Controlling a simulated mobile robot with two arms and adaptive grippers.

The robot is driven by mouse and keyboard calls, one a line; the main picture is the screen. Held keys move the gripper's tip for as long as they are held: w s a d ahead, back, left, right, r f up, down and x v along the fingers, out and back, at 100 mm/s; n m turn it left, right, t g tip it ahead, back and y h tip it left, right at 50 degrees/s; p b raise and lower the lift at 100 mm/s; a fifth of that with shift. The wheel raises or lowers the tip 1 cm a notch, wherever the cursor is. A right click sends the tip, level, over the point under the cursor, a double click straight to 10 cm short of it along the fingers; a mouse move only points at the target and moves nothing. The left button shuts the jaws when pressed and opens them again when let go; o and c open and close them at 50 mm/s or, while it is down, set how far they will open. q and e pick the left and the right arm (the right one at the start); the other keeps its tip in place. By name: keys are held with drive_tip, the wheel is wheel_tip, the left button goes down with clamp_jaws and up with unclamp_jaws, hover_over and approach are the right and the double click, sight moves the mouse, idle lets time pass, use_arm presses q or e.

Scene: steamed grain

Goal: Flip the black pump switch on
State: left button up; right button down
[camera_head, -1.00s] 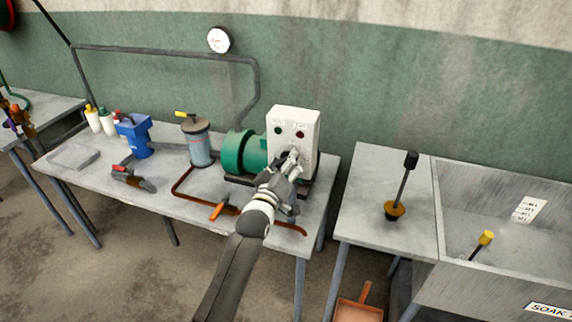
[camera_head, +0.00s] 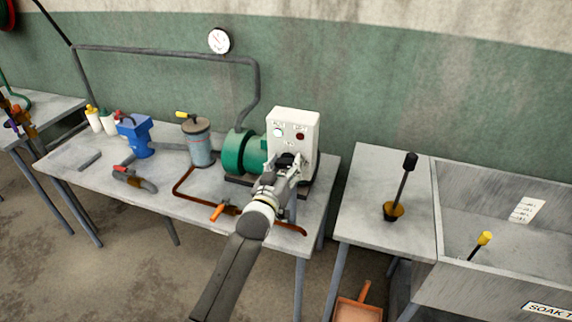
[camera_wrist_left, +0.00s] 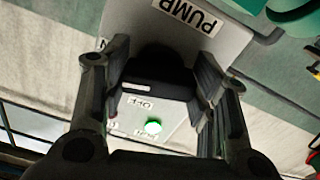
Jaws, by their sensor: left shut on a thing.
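The white pump control box (camera_head: 307,128) stands at the back right of the long table, beside the green pump motor (camera_head: 240,150). Its left lamp (camera_head: 278,132) is bright, and the lamp glows green in the left wrist view (camera_wrist_left: 153,127). The red lamp (camera_head: 300,136) looks dark. The black pump switch (camera_head: 286,159) is on the box's front below the lamps. In the left wrist view the switch (camera_wrist_left: 158,72) lies between my left gripper's fingers (camera_wrist_left: 160,85), near PUMP and OFF labels. My left gripper (camera_head: 286,169) is shut on it. My right gripper is not in view.
A grey filter canister (camera_head: 200,145), a blue unit (camera_head: 135,137), and an orange-handled pipe valve (camera_head: 220,211) share the table.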

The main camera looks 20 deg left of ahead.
use_arm(q)
drive_tip(key=shift+m, duration=1.3)
drive_tip(key=shift+o, duration=0.2)
drive_tip(key=o, duration=1)
drive_tip(key=shift+s, duration=0.15)
drive_tip(key=s, duration=1.1)
drive_tip(key=shift+s+a, duration=0.25)
drive_tip(key=shift+s, duration=0.1)
